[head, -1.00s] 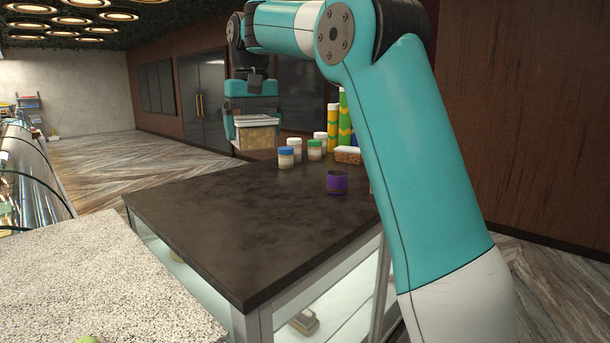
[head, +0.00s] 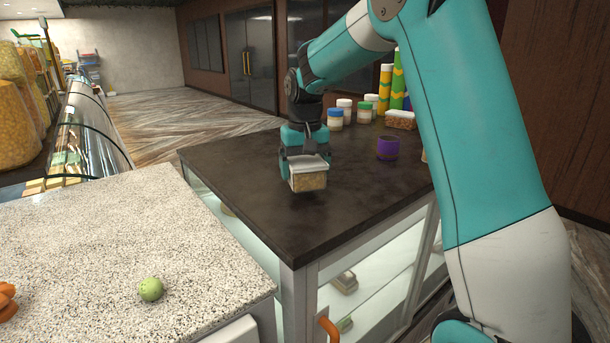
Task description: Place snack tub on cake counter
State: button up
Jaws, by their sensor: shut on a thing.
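The snack tub (head: 309,182) is a small clear box with a white lid and tan contents. My gripper (head: 306,163) points down and is shut on the tub, with a finger at each side. The tub is over the left middle part of a dark counter top (head: 260,215) with glass sides, which I take to be the cake counter. The tub is level and low over this top. A dark patch shows just under it, and I cannot tell whether it touches.
A purple cup (head: 387,147), a flat snack box (head: 400,119) and several jars (head: 335,119) stand towards the back right of the dark top. Its front part is clear. A speckled counter (head: 120,235) with a green ball (head: 150,289) adjoins at left.

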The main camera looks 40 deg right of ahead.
aim_at(305, 160)
jog(key=shift+f, duration=1.25)
jog(key=shift+f, duration=0.1)
jog(key=o, duration=0.8)
notch_tip(305, 160, up, 12)
jog(key=shift+r+b, duration=0.1)
jog(key=shift+b, duration=0.7)
jog(key=s+a+f+n+y, duration=0.1)
jog(key=s+a+f+n, duration=0.15)
jog(key=s+a, duration=0.45)
jog(key=s+a+f+n, duration=0.1)
jog(key=s+a+n, duration=0.35)
jog(key=a, duration=0.45)
jog(key=s+a+f+n+y, duration=0.1)
jog(key=s+a+f+n, duration=0.1)
jog(key=s, duration=0.6)
jog(key=s+a+f+n+y, duration=0.2)
jog(key=s+a+f, duration=0.2)
jog(key=s+a, duration=0.2)
jog(key=s, duration=0.2)
jog(key=shift+s+a, duration=0.15)
jog(key=shift+s, duration=0.25)
